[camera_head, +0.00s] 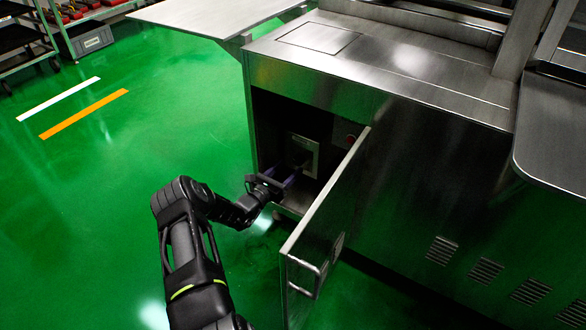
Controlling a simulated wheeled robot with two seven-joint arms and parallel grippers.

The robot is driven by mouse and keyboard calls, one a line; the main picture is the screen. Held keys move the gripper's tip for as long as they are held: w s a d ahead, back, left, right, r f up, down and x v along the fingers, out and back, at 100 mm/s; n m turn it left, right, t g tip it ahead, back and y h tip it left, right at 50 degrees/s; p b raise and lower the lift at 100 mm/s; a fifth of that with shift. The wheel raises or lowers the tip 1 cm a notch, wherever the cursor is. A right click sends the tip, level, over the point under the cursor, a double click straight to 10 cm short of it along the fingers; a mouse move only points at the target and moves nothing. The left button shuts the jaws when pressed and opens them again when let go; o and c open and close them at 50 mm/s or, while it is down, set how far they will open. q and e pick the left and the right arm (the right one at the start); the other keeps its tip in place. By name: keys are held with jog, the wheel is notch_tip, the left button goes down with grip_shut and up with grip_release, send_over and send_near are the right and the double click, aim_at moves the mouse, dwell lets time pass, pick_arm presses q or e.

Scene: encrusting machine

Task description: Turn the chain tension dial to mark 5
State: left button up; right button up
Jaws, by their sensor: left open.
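The steel encrusting machine (400,70) has its lower cabinet open. Inside is a pale square plate (302,154) with a dark part at its middle; I cannot tell dial marks on it at this size. A small red round part (350,139) sits to its right on the inner wall. My left gripper (290,180) reaches into the cabinet opening, just below and left of the plate. Its fingers are dark and apart, with nothing seen between them. My right gripper is not in view.
The open cabinet door (325,210) with a handle (303,278) stands out to the right of my left arm. A flat steel table (215,14) juts out above left. A shelf cart (22,45) stands far left. The green floor at left is clear.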

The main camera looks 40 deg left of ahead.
aim_at(296, 161)
pick_arm(q)
jog(key=shift+w+f+b, duration=0.15)
jog(key=shift+w+b, duration=0.3)
jog(key=shift+w, duration=0.75)
jog(key=shift+w+a, duration=0.1)
jog(key=shift+w, duration=0.3)
jog(key=shift+c, duration=0.5)
grip_shut()
